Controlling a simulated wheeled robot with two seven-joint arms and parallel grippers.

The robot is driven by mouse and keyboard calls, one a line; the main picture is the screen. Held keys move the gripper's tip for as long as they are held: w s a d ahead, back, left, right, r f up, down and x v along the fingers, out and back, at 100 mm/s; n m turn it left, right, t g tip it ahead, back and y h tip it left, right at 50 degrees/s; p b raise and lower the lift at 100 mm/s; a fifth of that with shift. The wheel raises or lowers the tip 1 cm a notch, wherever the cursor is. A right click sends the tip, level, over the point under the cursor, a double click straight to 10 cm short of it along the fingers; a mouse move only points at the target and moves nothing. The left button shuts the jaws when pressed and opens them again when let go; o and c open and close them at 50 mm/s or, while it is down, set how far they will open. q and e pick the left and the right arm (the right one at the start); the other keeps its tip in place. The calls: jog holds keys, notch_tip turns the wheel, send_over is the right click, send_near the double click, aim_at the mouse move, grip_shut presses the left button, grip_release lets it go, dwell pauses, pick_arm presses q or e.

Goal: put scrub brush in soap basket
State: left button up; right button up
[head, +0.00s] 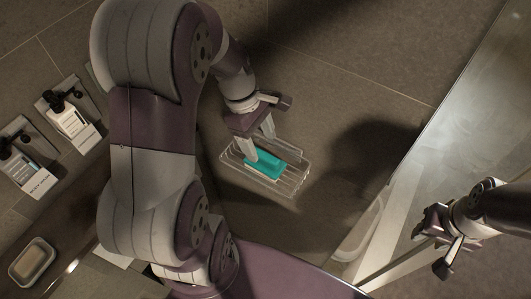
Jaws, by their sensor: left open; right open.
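The teal scrub brush (267,163) lies in the wire soap basket (283,188), within its rim as seen from above. My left gripper (259,146) is open, with its fingers just over the brush and the back part of the basket. One finger overlaps the brush's left end in the picture; I cannot tell if they touch. The gripper hides part of the basket's back side. My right gripper (440,250) is open and empty at the right, well apart from the basket.
Bottles in holders (68,118) are on the left, with a second set (22,165) beside them. A soap dish (35,261) is at the lower left. A glass panel (455,130) stands on the right. The tiled surface behind the basket is clear.

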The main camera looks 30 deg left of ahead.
aim_at(267, 160)
pick_arm(q)
jog(key=p+v, duration=0.2)
jog(key=v, duration=0.2)
jog(key=shift+s+d+r, duration=0.1)
jog(key=shift+s+r, duration=0.1)
jog(key=shift+r, duration=0.15)
jog(key=shift+r+p, duration=0.2)
jog(key=shift+p, duration=0.2)
jog(key=s+d+f+m+y, duration=0.1)
jog(key=m, duration=0.5)
jog(key=s+d+f+m+t+y, duration=0.1)
jog(key=d+m, duration=0.1)
jog(key=m, duration=0.3)
jog(key=s+d+f+m+y, duration=0.1)
jog(key=s+d+m, duration=0.1)
jog(key=m, duration=0.4)
jog(key=shift+s+d+f+m+t, duration=0.1)
jog(key=shift+s+f+m+t, duration=0.05)
jog(key=shift+f+m+t, duration=0.2)
